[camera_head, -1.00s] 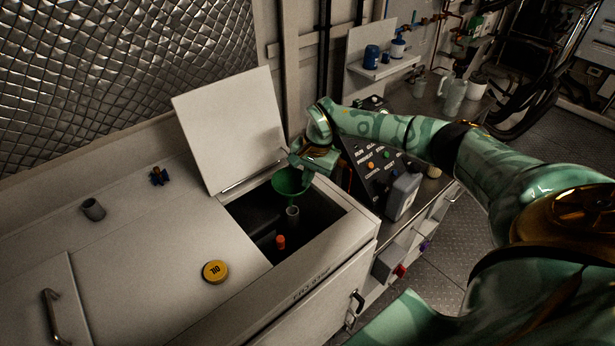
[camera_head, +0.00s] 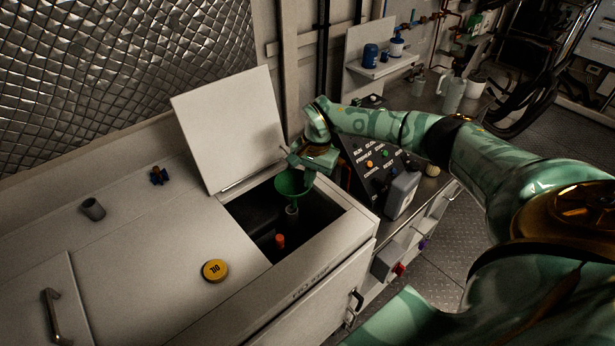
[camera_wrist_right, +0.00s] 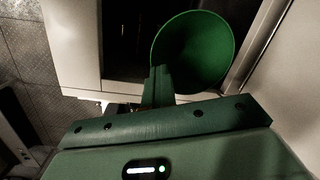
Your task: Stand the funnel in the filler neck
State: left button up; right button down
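The green funnel (camera_head: 292,184) is upright over the open hatch, its wide mouth up. The grey filler neck (camera_head: 292,209) stands inside the hatch directly below it. The funnel's lower end meets the neck's top in the head view; I cannot tell whether the spout is inside. My right gripper (camera_head: 303,170) is shut on the funnel's rim from behind. In the right wrist view, the funnel (camera_wrist_right: 193,52) fills the top middle and the right gripper's fingers (camera_wrist_right: 158,85) meet its edge. The neck is hidden there. My left gripper is not in view.
The raised white lid (camera_head: 228,130) stands behind the hatch. An orange-red cap (camera_head: 280,241) is inside the opening. A dark control panel (camera_head: 376,164) is right of the hatch.

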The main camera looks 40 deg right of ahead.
jog(key=shift+w+a, duration=0.1)
jog(key=shift+w, duration=0.1)
dwell(0.5)
jog(key=shift+w+a+b, duration=0.15)
jog(key=shift+w+b, duration=0.1)
jog(key=shift+b, duration=0.15)
jog(key=shift+f, duration=0.2)
notch_tip(320, 180, down, 6)
jog(key=b, duration=0.5)
jog(key=shift+f, duration=0.15)
dwell(1.2)
jog(key=shift+f, duration=0.15)
jog(key=c, duration=2.1)
grip_release()
jog(key=o, duration=0.4)
